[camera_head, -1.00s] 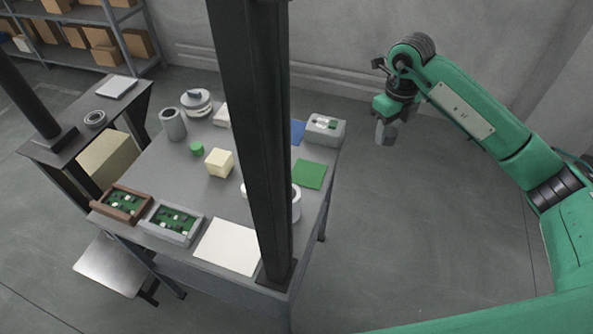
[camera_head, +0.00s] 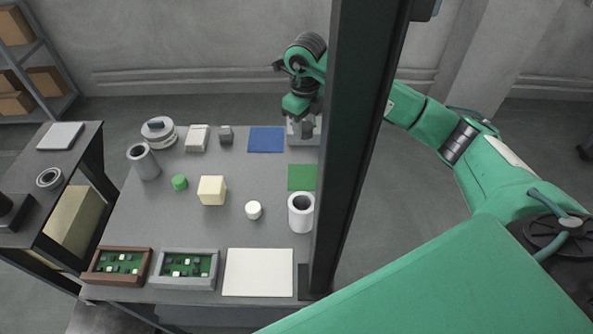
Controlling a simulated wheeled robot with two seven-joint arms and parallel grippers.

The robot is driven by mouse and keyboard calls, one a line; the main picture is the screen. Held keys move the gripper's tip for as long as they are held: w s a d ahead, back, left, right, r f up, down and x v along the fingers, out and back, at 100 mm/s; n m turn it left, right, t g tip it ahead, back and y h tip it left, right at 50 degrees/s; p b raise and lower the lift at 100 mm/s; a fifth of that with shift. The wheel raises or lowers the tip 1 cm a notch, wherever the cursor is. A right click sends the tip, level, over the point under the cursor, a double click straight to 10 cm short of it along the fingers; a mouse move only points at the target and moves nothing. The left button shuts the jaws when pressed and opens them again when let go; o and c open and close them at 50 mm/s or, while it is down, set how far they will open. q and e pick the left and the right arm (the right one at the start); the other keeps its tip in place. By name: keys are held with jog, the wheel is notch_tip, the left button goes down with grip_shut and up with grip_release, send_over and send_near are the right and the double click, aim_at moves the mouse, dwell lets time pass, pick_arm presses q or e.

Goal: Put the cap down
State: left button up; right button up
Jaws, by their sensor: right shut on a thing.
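My right gripper (camera_head: 304,122) is at the far right of the table (camera_head: 215,235), just left of the dark column. It is shut on the cap, which is mostly hidden by the fingers and hard to make out. The gripper is over or in front of a light grey box-shaped fixture (camera_head: 312,136) at the table's back right; I cannot tell whether they touch. A green round piece (camera_head: 179,183) and a white round piece (camera_head: 253,210) stand on the table. My left gripper is not in view.
A dark upright column (camera_head: 350,150) hides part of my right arm and the table's right edge. Blue (camera_head: 266,139) and green (camera_head: 301,177) mats lie near the gripper.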

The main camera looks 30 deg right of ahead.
jog(key=p, duration=0.1)
send_near(303, 176)
jog(key=shift+f+p, duration=0.8)
jog(key=shift+f, duration=0.15)
notch_tip(303, 176, down, 4)
jog(key=shift+f+p, duration=0.25)
jog(key=shift+p, duration=0.25)
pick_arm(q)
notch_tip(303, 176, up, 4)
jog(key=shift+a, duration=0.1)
pick_arm(e)
jog(key=shift+f, duration=0.1)
jog(key=shift+f, duration=0.15)
jog(key=o, duration=1.1)
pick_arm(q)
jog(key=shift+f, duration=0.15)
